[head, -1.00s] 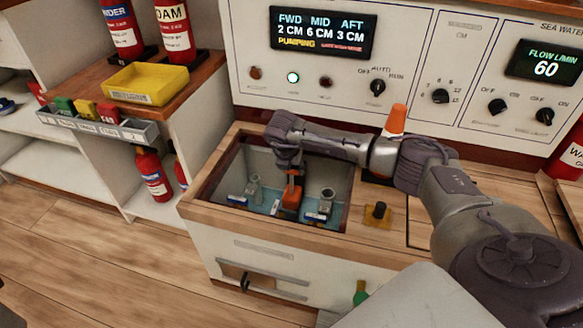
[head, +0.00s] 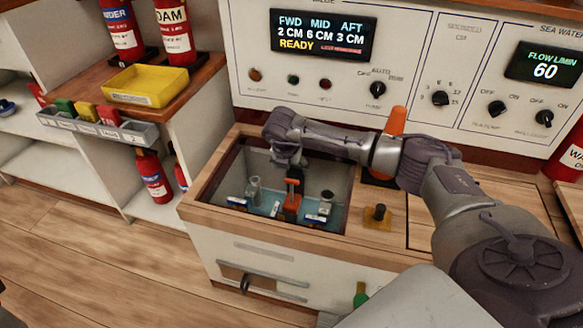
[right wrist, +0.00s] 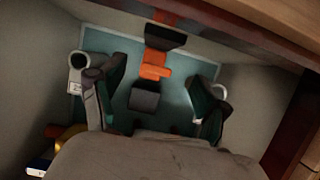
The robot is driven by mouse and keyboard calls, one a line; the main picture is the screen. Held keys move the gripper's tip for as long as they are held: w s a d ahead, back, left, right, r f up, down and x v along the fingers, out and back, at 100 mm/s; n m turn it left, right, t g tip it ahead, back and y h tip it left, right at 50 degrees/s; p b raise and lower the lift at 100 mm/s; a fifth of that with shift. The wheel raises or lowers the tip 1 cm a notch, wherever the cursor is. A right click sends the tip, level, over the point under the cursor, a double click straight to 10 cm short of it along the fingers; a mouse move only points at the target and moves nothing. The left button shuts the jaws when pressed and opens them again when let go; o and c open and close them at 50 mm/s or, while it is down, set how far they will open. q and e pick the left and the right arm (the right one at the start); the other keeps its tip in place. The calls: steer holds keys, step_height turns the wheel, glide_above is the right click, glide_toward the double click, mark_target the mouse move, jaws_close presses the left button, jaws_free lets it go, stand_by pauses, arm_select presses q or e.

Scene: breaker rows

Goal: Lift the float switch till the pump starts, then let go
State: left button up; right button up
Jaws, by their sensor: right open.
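The float switch, an orange block with dark parts (head: 291,206), sits low in the open well (head: 334,178). In the right wrist view the orange block (right wrist: 155,66) lies between a black piece and a grey piece. My right gripper (right wrist: 160,86) is open, with one finger on each side of the switch and gaps visible. In the head view this gripper (head: 292,178) reaches down into the well, partly hiding the switch. The pump display (head: 323,33) reads READY, with FWD 2, MID 6 and AFT 3 CM. The green lamp (head: 293,79) is dark. My left gripper is not in view.
Pale pipes (head: 254,189) stand beside the switch in the well. The wooden rim (head: 220,202) and walls enclose my gripper closely. An orange cone (head: 396,121) and a black knob on a yellow plate (head: 377,215) stand right of the well.

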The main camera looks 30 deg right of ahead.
steer(key=v, duration=1)
steer(key=shift+r, duration=0.15)
steer(key=shift+s, duration=0.1)
